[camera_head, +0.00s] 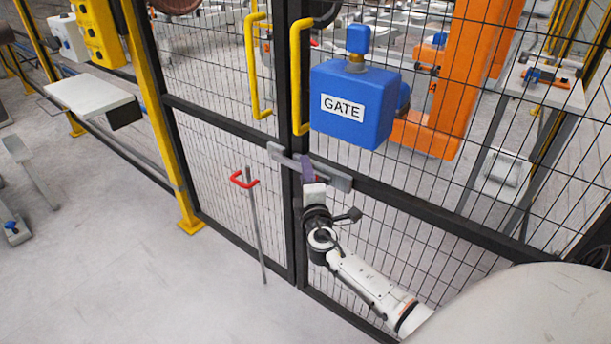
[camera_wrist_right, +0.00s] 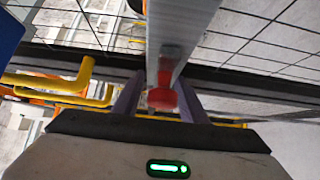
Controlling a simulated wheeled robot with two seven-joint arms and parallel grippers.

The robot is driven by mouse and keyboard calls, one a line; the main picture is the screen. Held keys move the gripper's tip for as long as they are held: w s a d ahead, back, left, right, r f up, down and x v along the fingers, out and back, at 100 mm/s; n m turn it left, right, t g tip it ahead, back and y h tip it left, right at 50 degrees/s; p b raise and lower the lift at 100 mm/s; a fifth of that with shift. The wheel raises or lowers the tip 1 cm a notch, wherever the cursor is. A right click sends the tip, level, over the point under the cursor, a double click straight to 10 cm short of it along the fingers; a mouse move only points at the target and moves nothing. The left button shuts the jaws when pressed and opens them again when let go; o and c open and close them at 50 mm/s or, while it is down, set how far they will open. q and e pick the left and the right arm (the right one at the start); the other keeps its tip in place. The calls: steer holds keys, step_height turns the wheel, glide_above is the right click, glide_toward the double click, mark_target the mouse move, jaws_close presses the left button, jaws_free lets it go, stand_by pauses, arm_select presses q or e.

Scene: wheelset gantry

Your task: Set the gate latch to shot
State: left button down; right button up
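The gate latch (camera_head: 338,180) is a grey bar lying across the black uprights where the two mesh panels meet, below a blue box marked GATE (camera_head: 343,107). It reaches over the seam, but I cannot tell how it seats at its left end. My right gripper (camera_head: 307,168) is at the middle of the bar and hides part of it. In the right wrist view, the purple fingers of that gripper (camera_wrist_right: 160,92) stand on either side of a red knob (camera_wrist_right: 162,99) at a grey bar (camera_wrist_right: 182,35). Contact with the knob is unclear. My left gripper is not in view.
Yellow handles (camera_head: 299,75) rise above the latch on both sides of the seam. A red-handled rod (camera_head: 254,220) stands upright left of the seam. A white shelf (camera_head: 90,95) is at the left. Open floor (camera_head: 110,270) lies at the lower left.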

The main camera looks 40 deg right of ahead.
steer(key=shift+s+f, duration=0.1)
steer(key=shift+s, duration=0.05)
steer(key=v, duration=1)
steer(key=shift+a, duration=0.15)
steer(key=s+a+f+m+g+y, duration=0.2)
steer(key=s+a+f+y, duration=0.15)
steer(key=f, duration=0.35)
steer(key=s+a+f+m+g+y, duration=0.2)
steer(key=s+a+f, duration=0.3)
steer(key=f, duration=0.2)
steer(key=s+a+f+m+g+y, duration=0.1)
steer(key=s+a+f+y, duration=0.1)
steer(key=s+a, duration=0.2)
steer(key=s+a+f+m+g+y, duration=0.1)
steer(key=s+a+m+y, duration=0.1)
steer(key=s+a, duration=0.3)
steer(key=s+a+f+m+y, duration=0.2)
steer(key=s+a, duration=0.2)
steer(key=a, duration=0.2)
steer(key=shift+s+a+f+g, duration=0.15)
steer(key=shift+f+g, duration=0.15)
steer(key=shift+g, duration=0.1)
